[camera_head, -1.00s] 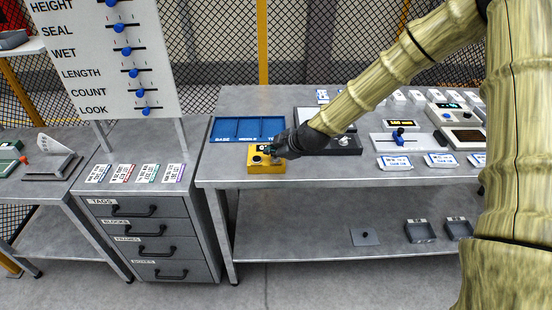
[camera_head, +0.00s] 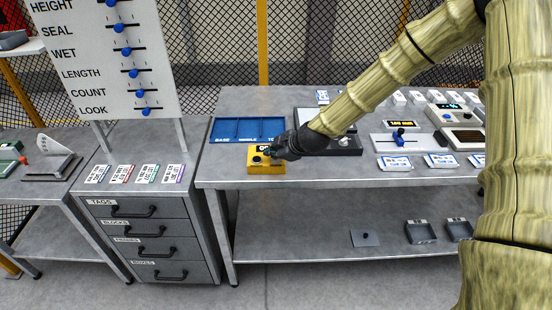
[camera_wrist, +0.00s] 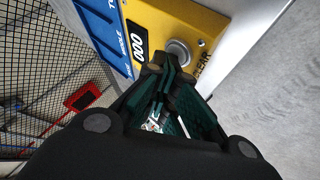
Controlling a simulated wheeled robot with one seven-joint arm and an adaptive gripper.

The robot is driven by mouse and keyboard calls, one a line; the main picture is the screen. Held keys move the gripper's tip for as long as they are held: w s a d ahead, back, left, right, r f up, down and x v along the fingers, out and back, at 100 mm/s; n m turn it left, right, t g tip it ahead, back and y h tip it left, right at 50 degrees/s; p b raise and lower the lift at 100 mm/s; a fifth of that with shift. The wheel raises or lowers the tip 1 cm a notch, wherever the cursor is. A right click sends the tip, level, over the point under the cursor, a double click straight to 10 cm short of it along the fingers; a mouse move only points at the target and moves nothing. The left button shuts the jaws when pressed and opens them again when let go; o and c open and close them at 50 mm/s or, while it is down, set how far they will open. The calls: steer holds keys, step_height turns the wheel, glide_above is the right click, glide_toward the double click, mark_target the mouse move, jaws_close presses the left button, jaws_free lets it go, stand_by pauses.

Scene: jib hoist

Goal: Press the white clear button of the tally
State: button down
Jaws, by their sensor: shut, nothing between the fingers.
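The tally is a yellow box (camera_head: 266,168) at the front left of the bench in the head view. In the wrist view the tally (camera_wrist: 190,17) shows a "000" display (camera_wrist: 138,37), a pale round button (camera_wrist: 179,52) and the word CLEAR beside it. A dark round knob (camera_head: 257,159) shows on its left in the head view. My gripper (camera_wrist: 164,76) is shut and empty, its tips over the tally close to the pale button. I cannot tell whether they touch it. My gripper (camera_head: 274,153) hides the tally's right part in the head view.
A blue compartment tray (camera_head: 248,129) lies just behind the tally. A dark grey device (camera_head: 345,145) stands to its right, close to my wrist. A slider unit (camera_head: 400,138) and several labelled cards lie further right. The bench's front edge is close to the tally.

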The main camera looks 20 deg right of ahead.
mark_target(273, 160)
steer(key=shift+r+p, duration=0.4)
steer(key=shift+r, duration=0.4)
step_height(273, 160, up, 5)
steer(key=p, duration=0.2)
steer(key=shift+p, duration=0.4)
stand_by(0.6)
